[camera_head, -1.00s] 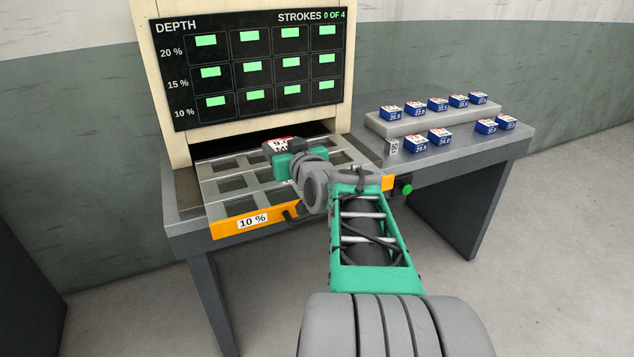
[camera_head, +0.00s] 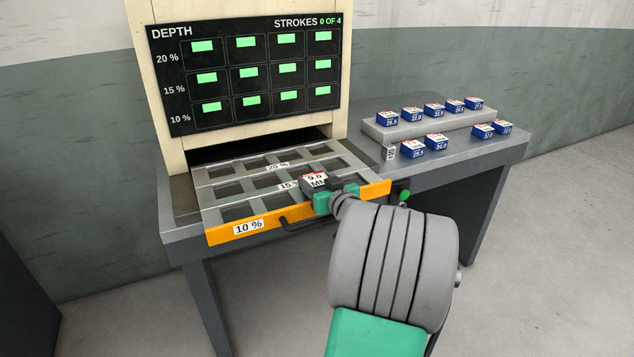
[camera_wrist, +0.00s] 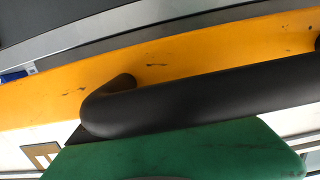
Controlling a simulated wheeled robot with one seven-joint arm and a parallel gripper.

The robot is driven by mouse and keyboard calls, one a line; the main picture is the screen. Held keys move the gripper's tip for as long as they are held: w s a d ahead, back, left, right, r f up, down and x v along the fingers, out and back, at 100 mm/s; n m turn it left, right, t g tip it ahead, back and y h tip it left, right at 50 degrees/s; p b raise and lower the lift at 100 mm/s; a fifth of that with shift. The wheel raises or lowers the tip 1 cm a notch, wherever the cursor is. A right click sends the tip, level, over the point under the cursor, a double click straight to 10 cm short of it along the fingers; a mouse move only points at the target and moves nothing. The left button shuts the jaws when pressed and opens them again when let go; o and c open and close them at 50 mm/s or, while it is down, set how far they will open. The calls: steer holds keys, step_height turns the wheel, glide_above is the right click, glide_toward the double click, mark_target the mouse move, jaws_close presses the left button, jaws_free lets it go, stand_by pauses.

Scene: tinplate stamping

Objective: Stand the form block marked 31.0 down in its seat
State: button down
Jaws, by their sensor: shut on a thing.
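My gripper (camera_head: 326,190) is shut on a form block (camera_head: 315,179) above the front right part of the drawer. The block's pale top has a red edge, and its readable marking looks like 9.0 MM; I cannot make out 31.0 on it. The open drawer (camera_head: 268,221) has an orange front and rows of square seats labelled 10 %, 15 % and 20 %. The seats in view look empty. The held block and my gripper hide the seats beneath them. I cannot tell whether the block touches the drawer. The wrist view shows the orange front (camera_wrist: 215,50), not the block.
A black handle (camera_head: 298,226) juts from the drawer front; it fills much of the wrist view (camera_wrist: 200,105). Several blue blocks stand on a grey step (camera_head: 445,124) and the bench (camera_head: 460,147) at right. A green button (camera_head: 404,195) sits beside the drawer. The display reads strokes 0 of 4.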

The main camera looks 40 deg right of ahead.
steer(key=shift+f, duration=0.2)
steer(key=shift+c, duration=2.2)
jaws_free()
steer(key=shift+r, duration=0.1)
steer(key=shift+r+p, duration=0.25)
steer(key=shift+p, duration=0.05)
steer(key=b+v, duration=0.1)
steer(key=v, duration=1.1)
steer(key=shift+a+f, duration=0.1)
steer(key=shift+f, duration=0.1)
